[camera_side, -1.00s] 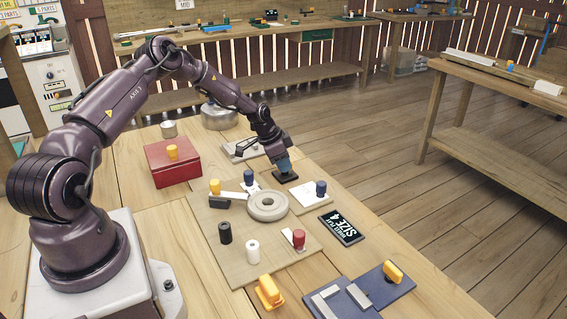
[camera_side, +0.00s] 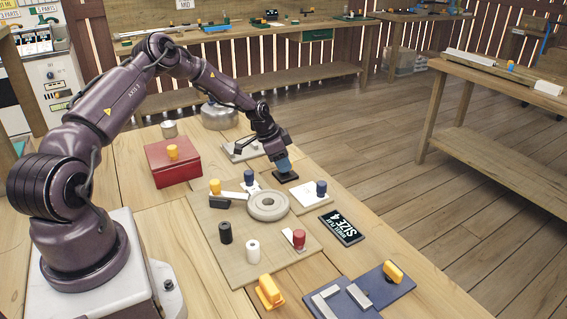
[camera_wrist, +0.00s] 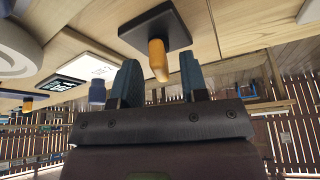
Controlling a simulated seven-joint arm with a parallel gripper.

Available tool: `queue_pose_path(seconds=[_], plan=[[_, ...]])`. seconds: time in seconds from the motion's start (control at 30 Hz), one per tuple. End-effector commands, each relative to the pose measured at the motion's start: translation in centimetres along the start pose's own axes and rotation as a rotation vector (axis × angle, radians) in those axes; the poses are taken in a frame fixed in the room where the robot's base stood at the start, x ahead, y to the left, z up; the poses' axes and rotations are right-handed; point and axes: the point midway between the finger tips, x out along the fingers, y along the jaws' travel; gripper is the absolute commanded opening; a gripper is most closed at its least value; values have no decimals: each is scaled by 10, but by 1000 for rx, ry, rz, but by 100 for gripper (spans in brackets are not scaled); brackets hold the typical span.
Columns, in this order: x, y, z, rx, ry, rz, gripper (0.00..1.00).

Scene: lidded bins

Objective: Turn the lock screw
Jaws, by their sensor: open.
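An orange peg-shaped knob (camera_wrist: 158,60) stands on a square black base (camera_wrist: 155,27) in the wrist view. It looks like the screw, but no label confirms this. My gripper (camera_wrist: 157,66) is open and empty, its two blue fingers on either side of the knob's line. The knob's tip lies around fingertip level; contact is not visible. In the side view my gripper (camera_side: 284,166) reaches down over the black base (camera_side: 286,177), just beyond the beige board. The fingers hide the knob there.
A black size sign (camera_side: 342,228) and a blue plate (camera_side: 388,288) lie to the right and front.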

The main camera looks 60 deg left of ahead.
Motion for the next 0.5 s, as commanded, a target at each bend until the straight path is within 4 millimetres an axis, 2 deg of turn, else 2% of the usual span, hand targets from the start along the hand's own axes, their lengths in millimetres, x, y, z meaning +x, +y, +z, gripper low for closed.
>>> queue_pose_path(seconds=[0.3,0.5], plan=[[-68,-1,0,1,1,-5,40],[-104,-1,0,1,-1,-3,40]])
